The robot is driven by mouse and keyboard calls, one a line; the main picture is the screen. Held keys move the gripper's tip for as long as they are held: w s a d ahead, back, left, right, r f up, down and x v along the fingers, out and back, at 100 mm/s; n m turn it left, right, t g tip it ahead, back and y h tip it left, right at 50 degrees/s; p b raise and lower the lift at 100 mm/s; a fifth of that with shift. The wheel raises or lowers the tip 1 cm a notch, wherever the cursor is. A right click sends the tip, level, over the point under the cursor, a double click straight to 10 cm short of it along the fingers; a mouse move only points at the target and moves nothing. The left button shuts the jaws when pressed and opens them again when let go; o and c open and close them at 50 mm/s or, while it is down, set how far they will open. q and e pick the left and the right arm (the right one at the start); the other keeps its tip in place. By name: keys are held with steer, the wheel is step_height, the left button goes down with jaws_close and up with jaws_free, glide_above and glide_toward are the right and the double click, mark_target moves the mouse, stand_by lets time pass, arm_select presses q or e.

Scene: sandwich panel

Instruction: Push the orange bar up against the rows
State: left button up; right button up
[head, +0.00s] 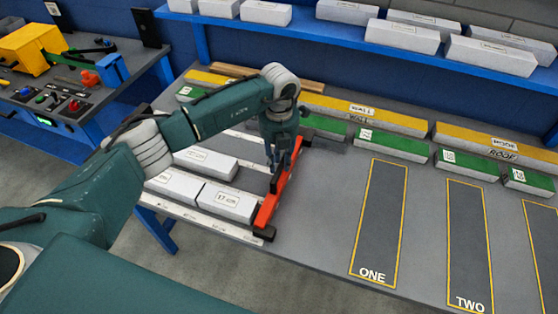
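The orange bar (280,193) lies slantwise on the grey table, with dark end pieces. It stands at the right-hand ends of the rows of pale blocks. The nearest row has two blocks end to end, and its right block (228,201) is very close to the bar; I cannot tell if they touch. Another block (206,163) lies in the row behind, with a wider gap to the bar. My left gripper (273,164) points down at the bar's upper half, on its left side. Its fingers are small and partly overlapped, so their opening is unclear. My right gripper is out of view.
Pale strips (202,219) run along the rows. Yellow and green pieces (378,116) line the back of the table. Outlined areas marked ONE (378,220) and TWO (469,250) lie empty to the right. A blue shelf (330,42) with pale blocks stands behind.

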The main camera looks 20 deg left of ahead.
arm_select(q)
jaws_close()
steer(key=a+b, duration=0.3)
steer(key=a, duration=1.1)
steer(key=shift+w+a+r, duration=0.15)
steer(key=shift+w, duration=0.15)
steer(key=shift+a, duration=0.1)
steer(key=o, duration=0.6)
jaws_free()
steer(key=shift+s+a, duration=0.1)
step_height(320, 180, up, 12)
steer(key=shift+f, duration=0.1)
